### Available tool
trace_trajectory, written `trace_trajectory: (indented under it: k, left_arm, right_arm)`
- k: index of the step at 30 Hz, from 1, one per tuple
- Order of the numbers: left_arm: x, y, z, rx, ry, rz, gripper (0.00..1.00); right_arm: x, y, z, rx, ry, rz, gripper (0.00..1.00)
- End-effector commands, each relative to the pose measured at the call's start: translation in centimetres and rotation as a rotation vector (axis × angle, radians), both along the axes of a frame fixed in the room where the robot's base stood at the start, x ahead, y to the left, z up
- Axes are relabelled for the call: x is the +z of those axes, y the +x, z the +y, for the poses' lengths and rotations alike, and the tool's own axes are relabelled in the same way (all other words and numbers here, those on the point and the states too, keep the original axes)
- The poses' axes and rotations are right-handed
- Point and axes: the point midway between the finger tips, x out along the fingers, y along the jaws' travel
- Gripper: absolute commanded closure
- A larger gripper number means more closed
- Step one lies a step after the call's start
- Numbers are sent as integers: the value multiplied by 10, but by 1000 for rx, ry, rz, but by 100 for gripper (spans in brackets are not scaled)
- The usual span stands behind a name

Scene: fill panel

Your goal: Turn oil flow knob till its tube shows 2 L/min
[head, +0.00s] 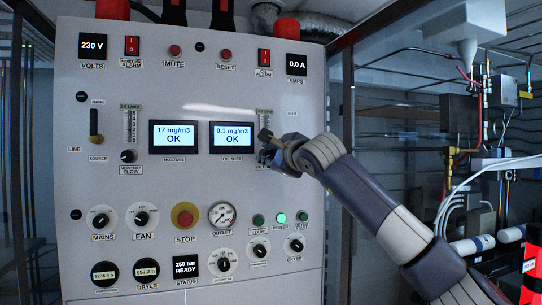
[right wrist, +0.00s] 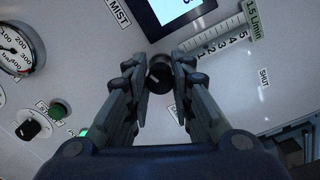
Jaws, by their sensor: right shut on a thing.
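The oil flow knob (right wrist: 159,76) is black and round with a light pointer mark. It sits between the fingertips of my right gripper (right wrist: 158,64) in the right wrist view, and the gripper is shut on it. In the head view my right gripper (head: 268,151) covers the knob. The oil flow tube (right wrist: 213,33) has a 1 to 5 scale, and its readout (right wrist: 262,18) shows 1.5 L/min. In the head view the tube (head: 264,120) is partly hidden behind the gripper. My left gripper is not in view.
The moisture flow knob (head: 128,156) and tube (head: 132,125) are at the left of the panel. The oil mist display (head: 232,137) is just left of my gripper. The outlet gauge (head: 222,215) and the red stop button (head: 185,215) are below.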

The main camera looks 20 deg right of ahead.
Motion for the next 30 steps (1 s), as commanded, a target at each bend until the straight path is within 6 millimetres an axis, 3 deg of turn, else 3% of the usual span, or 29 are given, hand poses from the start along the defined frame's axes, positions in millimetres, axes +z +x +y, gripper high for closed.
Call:
trace_trajectory:
  k: [12, 13, 15, 16, 26, 30]
  left_arm:
    - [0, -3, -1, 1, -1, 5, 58]
    - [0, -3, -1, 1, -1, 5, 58]
    - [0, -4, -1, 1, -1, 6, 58]
    - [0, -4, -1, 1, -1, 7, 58]
    - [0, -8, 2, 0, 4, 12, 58]
    - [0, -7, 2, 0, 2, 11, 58]
  right_arm:
    - [-1, 0, -1, -3, -69, -1, 100]
    - [0, 0, -1, -3, -69, -1, 76]
    - [0, 0, -1, -3, -69, -1, 60]
    - [0, 0, -1, -3, -68, -1, 58]
    - [1, 0, -1, -1, -68, -3, 58]
    - [13, 0, 0, -1, -67, -4, 58]
